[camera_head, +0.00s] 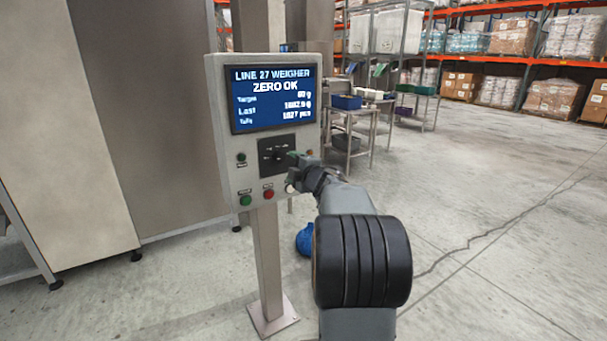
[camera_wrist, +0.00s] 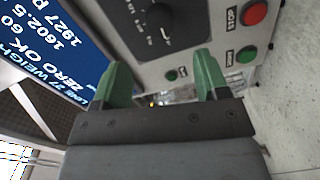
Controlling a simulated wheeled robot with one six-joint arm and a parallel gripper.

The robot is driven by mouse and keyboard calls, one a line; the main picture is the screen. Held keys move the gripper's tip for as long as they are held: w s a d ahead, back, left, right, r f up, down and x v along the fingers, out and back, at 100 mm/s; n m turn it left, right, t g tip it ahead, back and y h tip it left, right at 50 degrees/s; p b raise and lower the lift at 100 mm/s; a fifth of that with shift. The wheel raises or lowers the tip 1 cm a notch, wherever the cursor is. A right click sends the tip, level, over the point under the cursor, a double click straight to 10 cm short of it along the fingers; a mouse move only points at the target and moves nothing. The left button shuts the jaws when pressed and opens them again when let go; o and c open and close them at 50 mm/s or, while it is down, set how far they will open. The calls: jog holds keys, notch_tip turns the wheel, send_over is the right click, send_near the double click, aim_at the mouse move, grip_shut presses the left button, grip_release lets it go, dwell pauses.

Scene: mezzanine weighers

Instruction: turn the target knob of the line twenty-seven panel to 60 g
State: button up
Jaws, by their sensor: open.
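The line 27 weigher panel (camera_head: 226,175) is a grey box on a post, with a blue screen (camera_head: 274,98) reading ZERO OK and a Target that looks like 60 g. The target knob (camera_wrist: 162,18) is black with a pale pointer line, on a dark dial plate whose markings are too small to read. It also shows in the head view (camera_head: 278,155). My gripper (camera_wrist: 162,62) has green fingers spread apart, with nothing between them. Its fingertips are near the knob but apart from it in the wrist view. In the head view my gripper (camera_head: 294,163) is close in front of the panel, right of the knob.
The panel bears a red stop button (camera_wrist: 255,13), a green button (camera_wrist: 247,54) and small indicators. A metal cabinet stands left. A wheeled rack with bins (camera_head: 347,102) stands behind, and a blue object (camera_head: 305,240) lies behind the post. Open floor extends right.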

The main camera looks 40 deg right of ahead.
jog(key=s, duration=0.5)
jog(key=shift+s+a+r, duration=0.15)
jog(key=shift+s+a, duration=0.15)
jog(key=shift+a, duration=0.1)
jog(key=s+d+f+m+g+h+p, duration=0.2)
jog(key=s+d+f+m+g+h, duration=0.35)
jog(key=m, duration=0.65)
jog(key=s+a+f+m+g+y+p, duration=0.25)
jog(key=s+a+g+p, duration=0.2)
jog(key=a, duration=0.65)
jog(key=s+a+f+m+g+y+p, duration=0.1)
jog(key=s+a+m+g+y+p, duration=0.4)
jog(key=a, duration=0.6)
jog(key=s+a+r+n+p, duration=0.1)
jog(key=s+a+r+n, duration=0.1)
jog(key=a, duration=0.4)
jog(key=s+a+r+n+t+p, duration=0.1)
jog(key=s+a+r+n+p, duration=0.1)
jog(key=a, duration=0.4)
notch_tip(320, 180, up, 3)
jog(key=shift+s+a+f+n, duration=0.2)
jog(key=shift+s+a+n, duration=0.1)
jog(key=shift+s+n, duration=0.25)
